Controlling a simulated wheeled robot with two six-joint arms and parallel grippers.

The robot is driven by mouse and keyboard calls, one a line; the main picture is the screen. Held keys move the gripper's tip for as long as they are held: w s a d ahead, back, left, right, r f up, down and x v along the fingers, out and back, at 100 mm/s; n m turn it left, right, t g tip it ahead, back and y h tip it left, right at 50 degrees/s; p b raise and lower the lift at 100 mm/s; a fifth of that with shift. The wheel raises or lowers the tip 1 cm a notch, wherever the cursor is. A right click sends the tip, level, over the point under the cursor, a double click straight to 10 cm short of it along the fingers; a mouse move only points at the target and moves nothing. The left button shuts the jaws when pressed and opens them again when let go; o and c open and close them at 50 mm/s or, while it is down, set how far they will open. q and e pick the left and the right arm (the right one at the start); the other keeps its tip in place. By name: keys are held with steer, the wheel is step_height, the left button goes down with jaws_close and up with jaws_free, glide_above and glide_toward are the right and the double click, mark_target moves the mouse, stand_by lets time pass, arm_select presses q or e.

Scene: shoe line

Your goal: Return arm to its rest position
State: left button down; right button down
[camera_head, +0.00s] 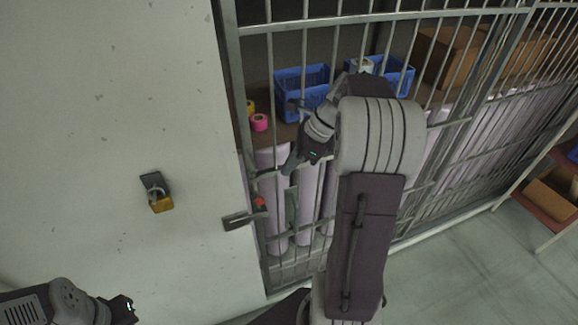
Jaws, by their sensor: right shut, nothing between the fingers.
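My right arm rises through the middle of the head view and bends over at the top. Its gripper (289,166) points down and left, in front of the barred metal gate (240,90). Its fingers look shut and hold nothing. They are close to the gate's bars above the latch; I cannot tell whether they touch. My left arm shows only at the bottom left corner, with its dark wrist end (122,308) low in front of the white wall. Its fingertips cannot be made out.
A latch (240,220) with a red part joins gate and wall. A padlock (160,203) hangs on the white wall (110,100). Behind the bars are blue crates (290,88), a pink tape roll (260,122) and cardboard boxes (455,50).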

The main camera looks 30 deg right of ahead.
steer(key=shift+s+d, duration=0.1)
steer(key=shift+s, duration=0.1)
steer(key=shift+w, duration=0.2)
steer(key=s+a+f+n+h+b, duration=0.1)
steer(key=s+a+f+n+b, duration=0.2)
steer(key=f+n, duration=0.5)
steer(key=s+a+f+n+g+h+b, duration=0.1)
steer(key=s+a+f+n+b, duration=0.3)
steer(key=f+n, duration=0.4)
steer(key=s+a+f+n+g+h+b, duration=0.1)
steer(key=s+a+f+n+b, duration=0.3)
steer(key=f+n, duration=0.5)
steer(key=shift+a+f+h+b, duration=0.2)
steer(key=shift+a+h+b, duration=0.5)
steer(key=shift+a, duration=0.35)
steer(key=shift+a, duration=0.15)
